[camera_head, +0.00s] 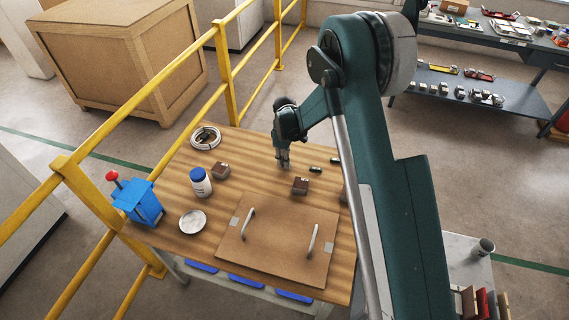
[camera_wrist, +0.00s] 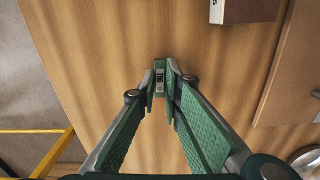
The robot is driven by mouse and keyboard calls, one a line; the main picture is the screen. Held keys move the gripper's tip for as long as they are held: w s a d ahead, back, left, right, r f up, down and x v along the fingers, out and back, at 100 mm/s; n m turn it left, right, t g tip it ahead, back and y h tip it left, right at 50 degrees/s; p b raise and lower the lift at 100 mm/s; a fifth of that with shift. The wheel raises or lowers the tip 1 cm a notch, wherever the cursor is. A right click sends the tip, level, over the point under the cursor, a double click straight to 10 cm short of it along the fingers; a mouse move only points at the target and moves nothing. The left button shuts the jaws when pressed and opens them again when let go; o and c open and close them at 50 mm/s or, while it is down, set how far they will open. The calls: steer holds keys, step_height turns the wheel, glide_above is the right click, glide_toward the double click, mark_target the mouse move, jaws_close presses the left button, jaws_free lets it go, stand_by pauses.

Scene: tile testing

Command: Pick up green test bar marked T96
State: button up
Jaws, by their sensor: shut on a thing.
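My gripper (camera_wrist: 164,92) is shut on the green test bar (camera_wrist: 160,76), which shows between the two fingertips in the wrist view. A small pale label with dark marks is on the bar's face; the marks are too small to read for certain. In the head view my gripper (camera_head: 283,163) points down over the back part of the wooden table (camera_head: 245,150). The bar cannot be made out there. Whether the bar touches the table or is just above it, I cannot tell.
A brown block (camera_head: 300,186) and small dark pieces (camera_head: 316,169) lie right of my gripper. A board with handles (camera_head: 278,240) lies in front.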

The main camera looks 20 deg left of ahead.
step_height(320, 180, up, 9)
steer(key=shift+p, duration=0.45)
stand_by(0.6)
